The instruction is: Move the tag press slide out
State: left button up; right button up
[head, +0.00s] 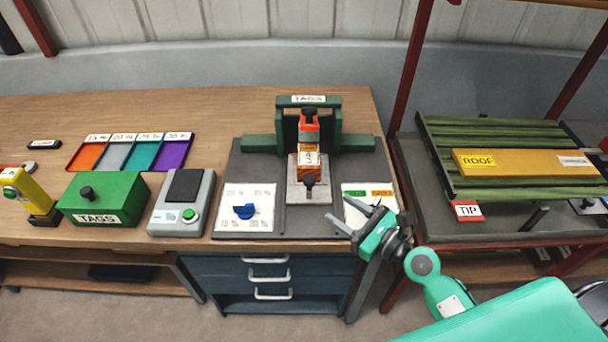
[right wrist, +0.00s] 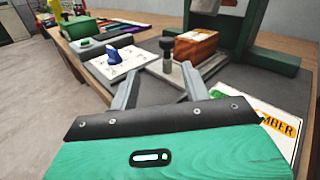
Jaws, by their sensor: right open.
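The tag press (head: 309,120) is a green frame labelled TAGS on a dark grey base at the bench's right end. Its slide (head: 309,196) is a light grey plate with a dark upright knob (head: 309,183) near its front edge. An orange block (head: 308,160) with a white label sits on the slide. My right gripper (head: 355,220) is open and empty, in front of and to the right of the slide. In the right wrist view the knob (right wrist: 166,52) stands ahead of the open fingers (right wrist: 160,85), apart from them. My left gripper is not in view.
A white card with a blue dial (head: 244,211) lies left of the slide, and another printed card (head: 370,202) lies to its right. Further left are a grey device (head: 182,202), a green TAGS box (head: 103,199) and coloured trays (head: 131,152). A green slatted rack (head: 500,155) stands right.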

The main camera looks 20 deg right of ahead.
aim_at(308, 178)
jog(key=shift+w+d+r+m+t, duration=0.35)
jog(key=shift+d+m+t, duration=0.05)
jog(key=shift+m, duration=0.5)
jog(key=shift+w+a, duration=0.1)
jog(key=shift+w, duration=0.1)
jog(key=p+x, duration=0.3)
jog(key=x, duration=0.8)
jog(key=shift+w+a, duration=0.15)
jog(key=shift+w, duration=0.2)
jog(key=shift+w+a+f, duration=0.1)
jog(key=shift+w+a, duration=0.3)
jog(key=shift+w, duration=0.2)
grip_shut()
